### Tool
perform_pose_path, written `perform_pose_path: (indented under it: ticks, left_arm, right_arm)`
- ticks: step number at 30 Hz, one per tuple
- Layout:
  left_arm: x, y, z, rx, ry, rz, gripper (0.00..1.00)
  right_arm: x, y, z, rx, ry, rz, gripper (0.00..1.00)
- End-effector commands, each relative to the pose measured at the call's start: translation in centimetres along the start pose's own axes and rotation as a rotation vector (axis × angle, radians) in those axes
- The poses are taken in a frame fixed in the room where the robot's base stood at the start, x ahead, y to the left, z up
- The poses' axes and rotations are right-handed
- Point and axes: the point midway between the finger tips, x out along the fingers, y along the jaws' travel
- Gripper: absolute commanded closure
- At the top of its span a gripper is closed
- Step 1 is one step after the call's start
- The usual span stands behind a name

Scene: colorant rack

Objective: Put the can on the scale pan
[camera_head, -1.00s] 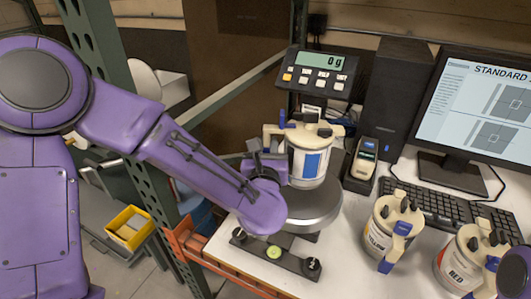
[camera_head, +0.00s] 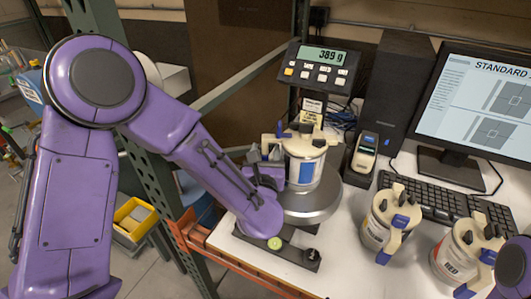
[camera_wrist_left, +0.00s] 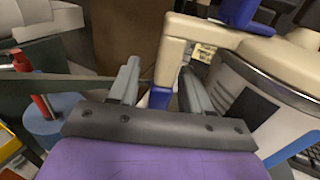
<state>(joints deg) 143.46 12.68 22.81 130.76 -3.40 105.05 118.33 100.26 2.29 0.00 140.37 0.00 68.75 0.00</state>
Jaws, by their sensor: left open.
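The can (camera_head: 303,172) is white with a blue label and a beige lid with handle and spout. It stands upright on the round grey scale pan (camera_head: 318,211). The scale display (camera_head: 322,56) reads 389 g. My left gripper (camera_head: 264,153) is open at the left side of the can. In the left wrist view, the two fingers of the gripper (camera_wrist_left: 160,68) are apart, with the can's beige handle (camera_wrist_left: 176,52) at or between their tips; contact is unclear. The can body (camera_wrist_left: 245,95) fills the right of that view. My right gripper is out of view.
Two similar cans, one yellow-labelled (camera_head: 378,232) and one red-labelled (camera_head: 448,266), stand on the white table to the right. A green rack post (camera_head: 141,160) rises at left.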

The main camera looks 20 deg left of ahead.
Motion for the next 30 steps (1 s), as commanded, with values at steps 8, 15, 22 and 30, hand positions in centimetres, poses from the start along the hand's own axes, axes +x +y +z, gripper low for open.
perform_pose_path:
  ticks: [8,15,22,30]
  left_arm:
    - [-2.5,-0.1,-0.2,-0.001,0.000,-0.003,0.51]
    - [-7.6,-0.1,0.8,0.005,0.001,-0.002,0.51]
    - [-9.4,-0.1,1.2,0.007,0.003,-0.001,0.51]
    - [-12.0,0.0,0.5,0.001,0.000,-0.002,0.51]
  right_arm:
    - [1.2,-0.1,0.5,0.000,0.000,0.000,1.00]
    - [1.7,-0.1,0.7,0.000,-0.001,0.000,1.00]
    - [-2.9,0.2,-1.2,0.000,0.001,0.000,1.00]
    - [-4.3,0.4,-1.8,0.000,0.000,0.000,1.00]
